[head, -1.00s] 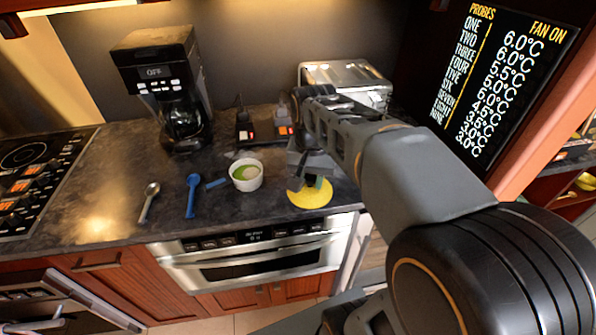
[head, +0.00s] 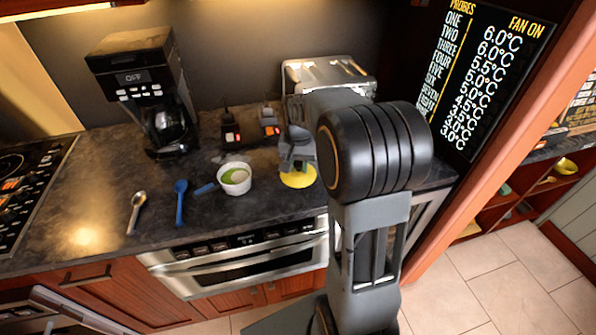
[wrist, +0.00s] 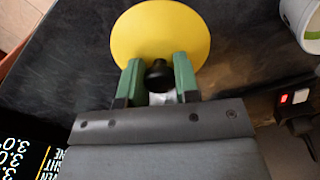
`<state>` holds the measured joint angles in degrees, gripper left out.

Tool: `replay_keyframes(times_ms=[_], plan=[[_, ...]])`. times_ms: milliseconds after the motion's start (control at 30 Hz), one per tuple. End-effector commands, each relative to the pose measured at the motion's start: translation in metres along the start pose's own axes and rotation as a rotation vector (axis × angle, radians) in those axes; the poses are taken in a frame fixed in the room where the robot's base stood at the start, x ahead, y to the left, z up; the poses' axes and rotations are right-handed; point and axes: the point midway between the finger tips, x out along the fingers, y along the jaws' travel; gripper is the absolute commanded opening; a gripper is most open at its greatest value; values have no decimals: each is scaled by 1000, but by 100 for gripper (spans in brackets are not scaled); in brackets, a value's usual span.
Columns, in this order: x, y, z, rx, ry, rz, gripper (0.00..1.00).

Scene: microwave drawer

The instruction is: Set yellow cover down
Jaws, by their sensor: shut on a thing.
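The yellow cover (head: 299,179) is a round flat disc with a dark knob at its middle. In the head view it is at the counter's surface, right of the white bowl; I cannot tell whether it touches the counter. In the wrist view the cover (wrist: 160,30) lies beyond my fingertips. My gripper (wrist: 158,75) is shut on the cover's black knob, with one green finger on each side. In the head view my gripper (head: 297,163) is directly above the cover and partly hidden by my arm.
A blue spoon (head: 180,203) and a metal spoon (head: 136,212) lie farther left. A coffee maker (head: 150,95) and a toaster (head: 330,72) stand behind. The counter's front edge is close.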

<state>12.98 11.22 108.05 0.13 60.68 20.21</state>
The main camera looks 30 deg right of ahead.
Motion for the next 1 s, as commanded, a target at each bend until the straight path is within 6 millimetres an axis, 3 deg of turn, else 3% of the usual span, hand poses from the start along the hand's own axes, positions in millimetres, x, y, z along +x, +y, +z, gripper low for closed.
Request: replay_keyframes(times_ms=[400,867,900,1000], plan=[[37,-1,-6,-1,-1,0,3],[43,-1,-6,-1,0,0,3],[43,-1,-6,-1,0,0,30],[42,-1,-6,-1,0,0,40]])
